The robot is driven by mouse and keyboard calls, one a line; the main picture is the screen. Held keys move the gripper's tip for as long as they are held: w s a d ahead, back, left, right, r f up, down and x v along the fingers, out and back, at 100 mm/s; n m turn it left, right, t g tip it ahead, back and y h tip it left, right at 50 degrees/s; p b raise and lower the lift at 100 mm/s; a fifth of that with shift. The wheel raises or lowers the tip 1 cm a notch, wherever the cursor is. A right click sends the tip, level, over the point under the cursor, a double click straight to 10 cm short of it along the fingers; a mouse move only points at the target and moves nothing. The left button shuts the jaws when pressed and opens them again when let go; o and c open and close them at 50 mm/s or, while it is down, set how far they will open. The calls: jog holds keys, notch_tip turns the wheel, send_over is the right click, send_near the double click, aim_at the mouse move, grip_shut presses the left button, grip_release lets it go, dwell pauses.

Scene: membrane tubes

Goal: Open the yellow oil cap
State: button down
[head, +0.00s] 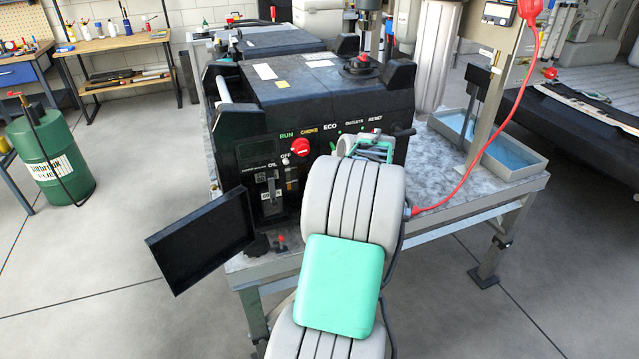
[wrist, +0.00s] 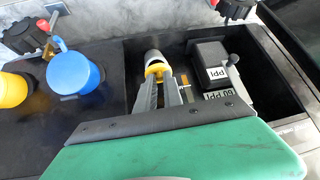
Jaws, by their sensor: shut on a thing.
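In the wrist view my gripper (wrist: 157,90) reaches over an open dark recess with its two grey fingers close together. They are shut on a small yellow piece (wrist: 155,70), which looks like the yellow oil cap. A pale grey round part (wrist: 152,55) stands just beyond it, and the fingers hide part of the yellow piece. I cannot tell whether the cap has turned. In the head view the black generator (head: 320,100) sits on a metal table, and my own arm hides my fingertips and the cap.
Left of the recess in the wrist view are a blue round cap (wrist: 72,72) and another yellow round thing (wrist: 12,90). A black filter box (wrist: 210,62) lies in the recess, right of my fingers. In the head view a black door panel (head: 200,240) sticks out at front left.

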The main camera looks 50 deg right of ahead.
dwell(0.4)
jog(key=c, duration=1.5)
grip_release()
jog(key=b+v, duration=0.1)
jog(key=v, duration=0.7)
jog(key=shift+w, duration=0.1)
jog(key=shift+o, duration=0.3)
